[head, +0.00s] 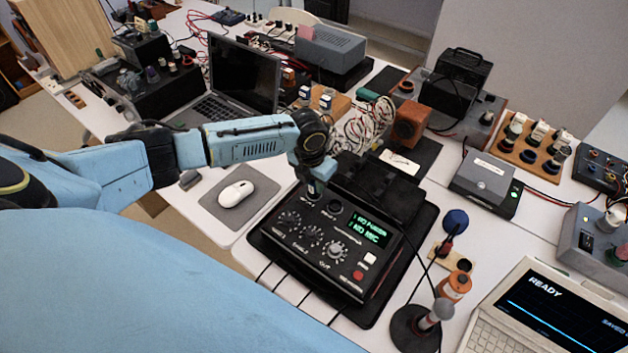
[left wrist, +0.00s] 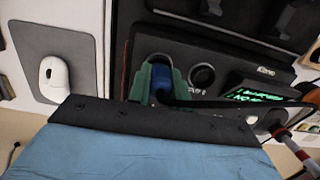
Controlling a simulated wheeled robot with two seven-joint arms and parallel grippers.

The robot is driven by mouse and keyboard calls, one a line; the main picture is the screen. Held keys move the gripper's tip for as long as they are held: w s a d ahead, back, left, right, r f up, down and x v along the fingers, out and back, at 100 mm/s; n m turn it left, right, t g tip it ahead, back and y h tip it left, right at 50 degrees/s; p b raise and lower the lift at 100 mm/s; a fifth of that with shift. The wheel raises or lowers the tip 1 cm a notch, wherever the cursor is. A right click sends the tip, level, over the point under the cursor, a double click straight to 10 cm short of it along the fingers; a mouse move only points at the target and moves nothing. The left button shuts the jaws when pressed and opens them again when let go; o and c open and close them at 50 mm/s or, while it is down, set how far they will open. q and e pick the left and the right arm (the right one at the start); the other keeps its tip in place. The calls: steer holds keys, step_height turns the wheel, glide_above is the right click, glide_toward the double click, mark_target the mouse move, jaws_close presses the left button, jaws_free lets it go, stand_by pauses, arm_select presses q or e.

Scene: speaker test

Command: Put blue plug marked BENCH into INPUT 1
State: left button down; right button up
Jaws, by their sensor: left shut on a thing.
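My left gripper (head: 314,187) is over the back left of the black audio box (head: 300,246), at the left one of its two round sockets. In the left wrist view its green fingers (left wrist: 158,85) are shut on a blue plug (left wrist: 160,84), with a black cable (left wrist: 225,103) running off to the right. The plug lines up with the left socket; whether its tip is inside, I cannot tell. The other socket (left wrist: 202,77) is empty, just right of it. The box's green screen (head: 368,229) seems to read "NO MIC". No BENCH marking is legible. My right gripper is not in view.
A mouse (head: 236,193) on a grey pad (head: 255,206) lies left of the box. A laptop (head: 243,75) and several devices fill the back.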

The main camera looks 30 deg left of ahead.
arm_select(q)
steer(key=shift+f, duration=0.25)
stand_by(0.5)
steer(key=c, duration=1.2)
jaws_free()
steer(key=shift+r, duration=0.1)
steer(key=r, duration=0.4)
steer(key=s+r, duration=0.1)
steer(key=r, duration=0.8)
steer(key=shift+s+r+p, duration=0.1)
steer(key=shift+s+p, duration=0.2)
steer(key=shift+p, duration=0.1)
